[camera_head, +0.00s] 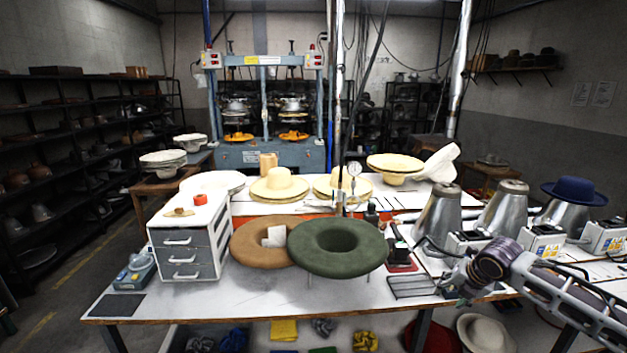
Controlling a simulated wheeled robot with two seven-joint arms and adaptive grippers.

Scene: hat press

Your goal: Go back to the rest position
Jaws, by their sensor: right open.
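My right arm comes in from the right edge, and its gripper (461,284) is open over the front right of the table (215,305). It is small and dark here, and I see nothing between its fingers. It is just right of a dark wire rack (411,287) and in front of the metal cones. A green ring-shaped hat form (372,249) lies mid-table, overlapping a brown one (246,243). A blue hat (573,188) sits on a metal cone (563,216) at the right. My left gripper is not in view.
A drawer cabinet (180,257) stands at the table's left. Two more metal cones (438,217) and white control boxes (543,241) stand at the right. Straw hats (279,186) line the back. The table's front left is mostly clear.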

